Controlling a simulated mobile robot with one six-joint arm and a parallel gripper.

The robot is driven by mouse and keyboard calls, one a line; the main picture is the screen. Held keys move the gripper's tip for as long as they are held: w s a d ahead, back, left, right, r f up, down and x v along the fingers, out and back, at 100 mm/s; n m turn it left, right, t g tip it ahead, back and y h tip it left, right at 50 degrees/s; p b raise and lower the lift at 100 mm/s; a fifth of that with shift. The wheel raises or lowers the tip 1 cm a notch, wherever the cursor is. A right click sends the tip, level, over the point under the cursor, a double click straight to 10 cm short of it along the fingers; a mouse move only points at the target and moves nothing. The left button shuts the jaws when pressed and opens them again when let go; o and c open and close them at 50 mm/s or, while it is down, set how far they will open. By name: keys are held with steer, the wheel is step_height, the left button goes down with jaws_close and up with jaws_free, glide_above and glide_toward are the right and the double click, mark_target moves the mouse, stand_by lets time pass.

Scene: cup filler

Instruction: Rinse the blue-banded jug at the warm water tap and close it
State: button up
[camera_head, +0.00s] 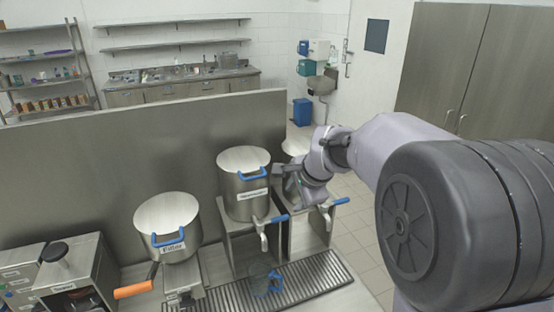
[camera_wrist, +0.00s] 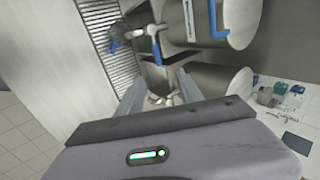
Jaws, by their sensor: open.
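The clear jug with blue parts (camera_head: 265,281) stands on the slatted drip grate (camera_head: 305,277), below the middle tap (camera_head: 264,236); in the wrist view it shows at upper left (camera_wrist: 122,36). The middle tap has a blue lever (camera_head: 276,219). A right tap (camera_head: 327,212) also has a blue lever (camera_head: 338,202). I cannot read which tap is warm water, nor see any water stream. My gripper (camera_wrist: 160,92) is open and empty, near the right tap, which shows between and beyond its fingers. In the head view my wrist partly hides the right pot.
A steel pot (camera_head: 245,200) stands above the middle tap; a pot labelled Filter (camera_head: 168,240) stands to its left. An orange handle (camera_head: 133,290) sticks out below it. A steel partition (camera_head: 150,155) rises behind. The floor at right is clear.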

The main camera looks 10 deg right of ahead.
glide_toward(280, 218)
steer(key=b+x, duration=0.1)
steer(key=x, duration=0.7)
steer(key=shift+w+f, duration=0.1)
steer(key=shift+f, duration=0.05)
jaws_close()
